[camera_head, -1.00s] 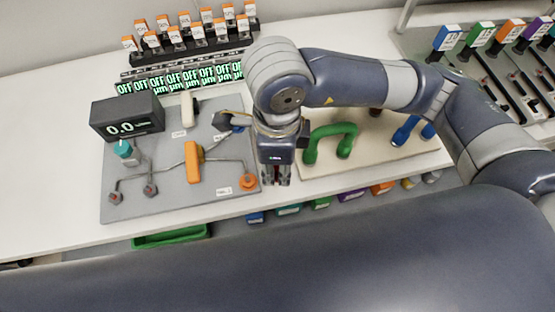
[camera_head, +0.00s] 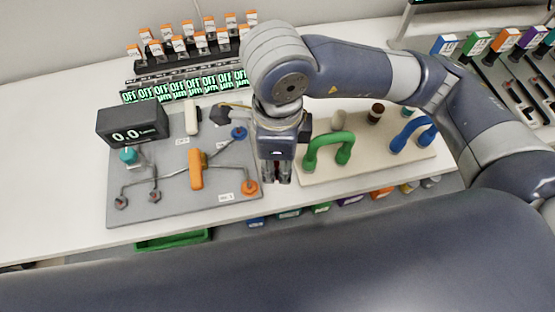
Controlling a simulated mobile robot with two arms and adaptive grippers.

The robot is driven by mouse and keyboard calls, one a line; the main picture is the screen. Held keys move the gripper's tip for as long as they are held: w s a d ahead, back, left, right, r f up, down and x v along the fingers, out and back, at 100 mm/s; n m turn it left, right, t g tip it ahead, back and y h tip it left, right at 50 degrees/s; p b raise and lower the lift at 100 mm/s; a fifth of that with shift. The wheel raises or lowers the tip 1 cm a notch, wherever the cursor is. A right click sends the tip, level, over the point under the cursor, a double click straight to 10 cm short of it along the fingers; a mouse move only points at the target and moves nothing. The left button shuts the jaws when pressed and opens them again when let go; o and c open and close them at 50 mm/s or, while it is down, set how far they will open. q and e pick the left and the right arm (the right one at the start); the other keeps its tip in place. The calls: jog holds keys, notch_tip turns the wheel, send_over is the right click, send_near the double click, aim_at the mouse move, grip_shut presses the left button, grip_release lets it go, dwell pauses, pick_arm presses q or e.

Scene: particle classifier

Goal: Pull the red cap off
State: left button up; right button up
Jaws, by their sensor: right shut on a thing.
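My right gripper (camera_head: 277,180) hangs pointing down over the gap between the grey panel and the beige board, near the table's front edge. Its fingers are close together on something small that I cannot make out between them. No red cap shows clearly. Two small dull-red knobs (camera_head: 120,202) sit on the ends of grey pipes at the left front of the grey panel (camera_head: 180,212), well apart from the gripper. An orange knob (camera_head: 249,187) is just left of the fingers. My left gripper is not in view.
On the panel are a display (camera_head: 132,122) reading 0.0, an orange handle (camera_head: 196,168) and a blue knob (camera_head: 238,132). The beige board (camera_head: 375,168) carries a green arch (camera_head: 341,138) and a blue arch (camera_head: 424,119). Orange-capped bottles (camera_head: 180,43) stand behind. The front left table is bare.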

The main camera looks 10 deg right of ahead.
jog(key=shift+r, duration=0.1)
jog(key=shift+r+p, duration=0.85)
jog(key=shift+r, duration=0.6)
